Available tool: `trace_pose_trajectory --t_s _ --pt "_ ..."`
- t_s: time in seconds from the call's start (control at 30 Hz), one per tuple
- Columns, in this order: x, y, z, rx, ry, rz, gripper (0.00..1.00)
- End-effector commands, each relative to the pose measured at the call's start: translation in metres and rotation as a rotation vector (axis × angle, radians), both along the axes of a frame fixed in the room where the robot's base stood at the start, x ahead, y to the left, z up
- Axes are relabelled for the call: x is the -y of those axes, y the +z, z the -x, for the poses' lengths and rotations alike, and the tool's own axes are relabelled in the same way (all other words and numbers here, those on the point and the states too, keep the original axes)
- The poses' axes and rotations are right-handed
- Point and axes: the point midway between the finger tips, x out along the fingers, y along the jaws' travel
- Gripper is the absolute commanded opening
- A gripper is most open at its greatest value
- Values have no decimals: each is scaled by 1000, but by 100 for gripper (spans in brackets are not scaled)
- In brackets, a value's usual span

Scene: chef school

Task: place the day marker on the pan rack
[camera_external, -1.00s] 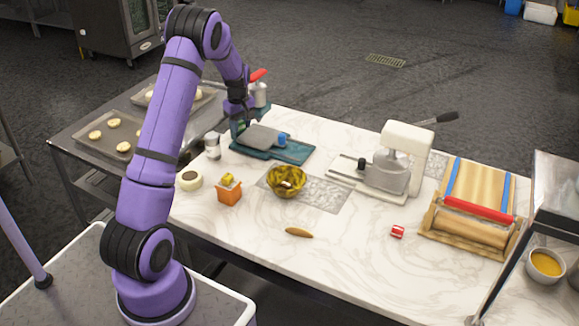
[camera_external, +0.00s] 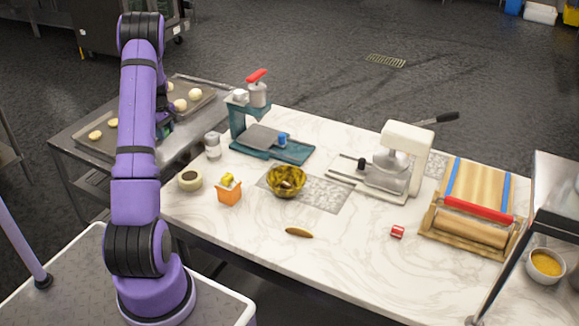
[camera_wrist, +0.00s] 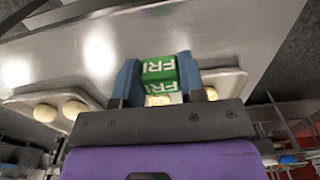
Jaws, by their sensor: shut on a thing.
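The day marker (camera_wrist: 158,70) is a green and white block reading FRI. It sits between the blue fingers of my gripper (camera_wrist: 159,84) in the wrist view, and the gripper is shut on it. In the external view my gripper (camera_external: 166,129) is at the left, over or close to the pan rack (camera_external: 190,142), a steel-topped stand left of the marble counter. My arm hides part of the rack. The rack's bare steel top (camera_wrist: 125,38) shows beyond the marker in the wrist view. I cannot tell whether the marker touches it.
Baking trays with pale dough rounds lie on the rack, one tray rim (camera_external: 212,92) at its far side. Bare steel shows between the trays.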

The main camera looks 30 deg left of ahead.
Motion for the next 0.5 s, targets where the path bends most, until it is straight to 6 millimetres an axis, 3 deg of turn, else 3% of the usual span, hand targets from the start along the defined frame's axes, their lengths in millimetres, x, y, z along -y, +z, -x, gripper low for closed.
trace_pose_trajectory --t_s 0.23,0.5 --pt "-5 -18 -12 0 -1 0 15" --pt "-30 -24 -66 0 -2 -1 15"
